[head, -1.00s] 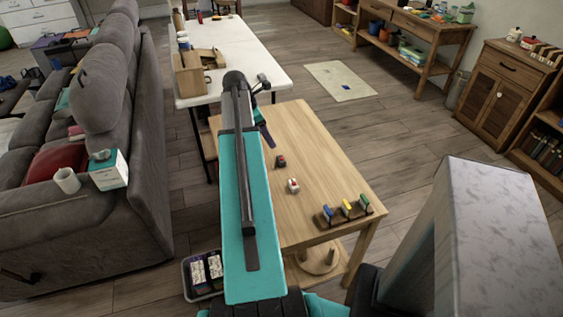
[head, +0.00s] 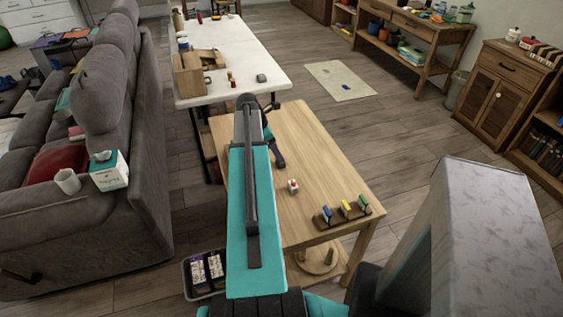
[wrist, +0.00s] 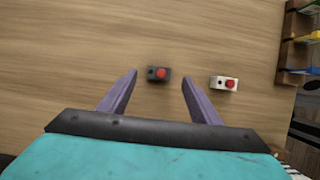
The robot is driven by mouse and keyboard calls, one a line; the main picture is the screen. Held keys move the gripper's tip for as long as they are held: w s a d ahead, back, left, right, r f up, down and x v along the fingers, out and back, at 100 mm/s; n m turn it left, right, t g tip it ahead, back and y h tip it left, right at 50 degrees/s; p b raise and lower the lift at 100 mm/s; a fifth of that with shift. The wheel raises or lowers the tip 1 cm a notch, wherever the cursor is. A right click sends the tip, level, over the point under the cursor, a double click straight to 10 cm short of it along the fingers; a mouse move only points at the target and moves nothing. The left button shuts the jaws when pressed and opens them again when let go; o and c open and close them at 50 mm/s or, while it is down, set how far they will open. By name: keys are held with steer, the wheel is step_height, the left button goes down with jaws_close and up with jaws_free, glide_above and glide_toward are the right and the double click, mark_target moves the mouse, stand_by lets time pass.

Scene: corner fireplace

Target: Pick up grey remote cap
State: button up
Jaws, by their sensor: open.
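A small dark grey box with a red round button, which looks like the grey remote cap (wrist: 152,74), lies on the wooden table. In the wrist view it sits between the fingertips of my gripper (wrist: 159,77), with a gap on each side. My gripper is open and empty above the table. In the head view my gripper (head: 279,160) hides the dark box.
A similar white box with a red button (wrist: 223,83) lies just right of the gripper; it also shows in the head view (head: 293,186). A rack with coloured pieces (head: 345,210) stands at the table's right edge. A white table (head: 240,55) stands behind.

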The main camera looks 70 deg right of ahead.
steer(key=shift+f, duration=0.25)
steer(key=shift+p+x, duration=0.65)
steer(key=shift+x, duration=1.1)
steer(key=shift+d+f, duration=0.1)
steer(key=shift+f, duration=0.65)
steer(key=c, duration=1)
steer(key=shift+c, duration=0.2)
steer(key=shift+r, duration=0.15)
step_height(320, 180, up, 10)
steer(key=b, duration=0.1)
steer(key=shift+b, duration=0.3)
